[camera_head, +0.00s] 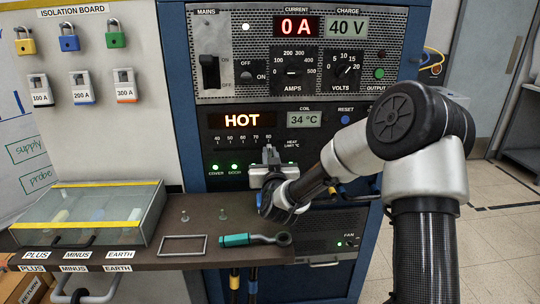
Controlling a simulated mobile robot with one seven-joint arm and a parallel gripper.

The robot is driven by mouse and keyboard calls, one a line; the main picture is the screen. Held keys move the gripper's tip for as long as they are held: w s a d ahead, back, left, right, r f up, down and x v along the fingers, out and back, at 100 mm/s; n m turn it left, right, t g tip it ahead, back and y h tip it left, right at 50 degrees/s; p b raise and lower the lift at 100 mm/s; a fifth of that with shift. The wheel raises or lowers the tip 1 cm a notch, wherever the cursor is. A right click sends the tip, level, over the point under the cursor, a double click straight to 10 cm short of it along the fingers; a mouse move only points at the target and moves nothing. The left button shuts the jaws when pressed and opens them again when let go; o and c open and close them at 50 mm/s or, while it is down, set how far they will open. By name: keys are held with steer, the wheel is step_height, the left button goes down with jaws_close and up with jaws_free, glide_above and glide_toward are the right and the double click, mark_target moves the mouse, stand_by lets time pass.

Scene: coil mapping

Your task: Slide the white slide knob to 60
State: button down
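My gripper (270,154) is up against the blue cabinet's lower panel, at the slide scale (243,139) marked 40 to 80 and labelled HEAT LIMIT °C. Its tip is just below the right end of the scale, near 70 to 80. The white slide knob cannot be made out; my gripper covers that part of the scale. Whether the fingers are open or shut on the knob cannot be told from this view.
Above are a lit HOT sign (242,120), a 34 °C coil display (304,119) and a blue RESET button (345,119). Below, a brown shelf (150,256) holds a clear-lidded box (150,232), a metal frame (184,245) and a teal-handled tool (240,240).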

steer(key=a+b, duration=0.2)
steer(key=a, duration=0.6)
steer(key=c, duration=1.8)
jaws_free()
steer(key=shift+o, duration=0.2)
steer(key=s+p, duration=0.1)
steer(key=s, duration=1.6)
steer(key=shift+s, duration=0.2)
